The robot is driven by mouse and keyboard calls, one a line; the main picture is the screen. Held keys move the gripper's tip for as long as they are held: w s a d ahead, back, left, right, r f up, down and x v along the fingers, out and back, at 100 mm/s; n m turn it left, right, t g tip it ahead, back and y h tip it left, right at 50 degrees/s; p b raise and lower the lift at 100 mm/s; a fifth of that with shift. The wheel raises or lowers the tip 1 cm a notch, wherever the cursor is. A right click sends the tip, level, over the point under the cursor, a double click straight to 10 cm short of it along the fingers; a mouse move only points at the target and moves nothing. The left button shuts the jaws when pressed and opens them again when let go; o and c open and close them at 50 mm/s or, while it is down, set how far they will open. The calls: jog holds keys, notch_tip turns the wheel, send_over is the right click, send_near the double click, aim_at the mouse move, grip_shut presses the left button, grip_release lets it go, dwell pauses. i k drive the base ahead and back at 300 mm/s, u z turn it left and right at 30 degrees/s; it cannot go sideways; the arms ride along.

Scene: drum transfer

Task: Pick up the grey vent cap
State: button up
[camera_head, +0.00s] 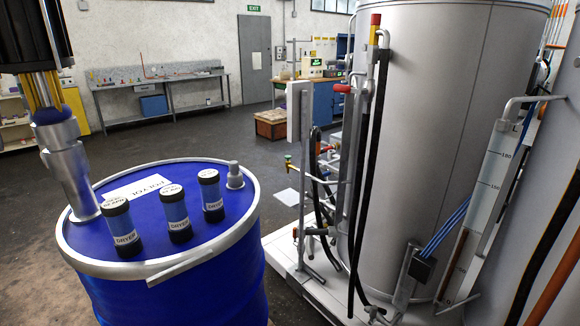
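A small grey cap (234,176) stands upright on the blue lid of the drum (185,295), near the rim at the back right; I take it to be the vent cap. Its near side is unobstructed. A tall upright device (66,165) stands at the left of the lid. It has a grey metal tube, a blue collar, yellow strips and a dark upper part cut off by the picture's top-left edge. I see nothing that I can clearly tell as my gripper, and nothing touches the cap.
Three dark-capped sample bottles (176,212) stand on the lid left of the cap, and a white label (138,188) lies behind them. A large grey tank (440,140) with hoses and pipes stands to the right. Open floor (225,135) lies behind the drum.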

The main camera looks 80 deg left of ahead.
aim_at(234, 178)
jog(key=u, duration=0.2)
jog(key=i, duration=1.45)
jog(key=u, duration=3.8)
jog(key=i, duration=1)
jog(key=z, duration=0.1)
